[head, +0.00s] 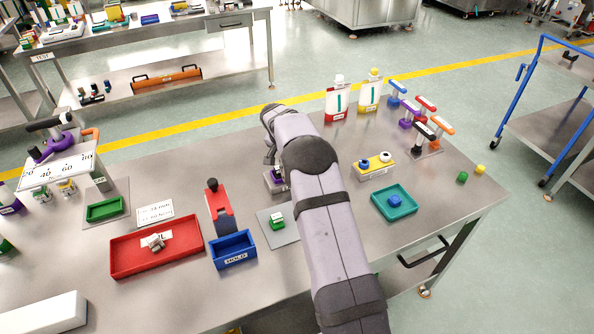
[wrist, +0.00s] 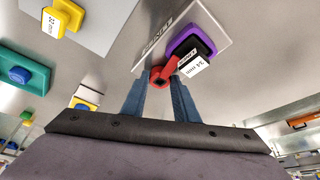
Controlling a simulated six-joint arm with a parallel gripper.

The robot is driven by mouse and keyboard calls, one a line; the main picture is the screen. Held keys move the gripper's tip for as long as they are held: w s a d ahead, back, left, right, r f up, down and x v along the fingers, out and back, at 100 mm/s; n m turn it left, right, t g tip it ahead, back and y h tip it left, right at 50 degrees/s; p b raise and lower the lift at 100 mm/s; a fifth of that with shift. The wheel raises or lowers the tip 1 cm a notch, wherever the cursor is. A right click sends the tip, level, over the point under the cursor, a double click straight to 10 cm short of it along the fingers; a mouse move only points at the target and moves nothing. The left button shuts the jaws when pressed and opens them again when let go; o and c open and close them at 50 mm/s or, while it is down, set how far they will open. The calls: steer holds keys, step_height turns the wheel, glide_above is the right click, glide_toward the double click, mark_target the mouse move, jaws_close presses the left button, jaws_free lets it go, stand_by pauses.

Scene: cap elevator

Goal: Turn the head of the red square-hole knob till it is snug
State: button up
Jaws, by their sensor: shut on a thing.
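A red arm-like part runs from the knob toward a purple and black block (wrist: 193,40) with a white "34 mm" label. In the head view my arm hides the knob and fingertips; only part of the purple block (head: 274,183) shows at the arm's left side. I cannot tell how snug the knob is.
In the head view, a blue bin (head: 233,250) and red stand (head: 218,208) are left of my arm. A green block on a grey plate (head: 283,238) lies close by. A yellow block (head: 375,168) and teal tray (head: 394,203) are to the right.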

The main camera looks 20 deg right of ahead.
steer(key=shift+w+m+g, duration=0.1)
steer(key=shift+m+g, duration=0.4)
steer(key=shift+m, duration=0.9)
steer(key=o, duration=0.8)
steer(key=shift+a, duration=0.1)
steer(key=shift+c, duration=0.2)
steer(key=shift+r, duration=0.1)
steer(key=shift+b+v, duration=0.85)
steer(key=shift+v, duration=2.7)
steer(key=shift+a, duration=0.15)
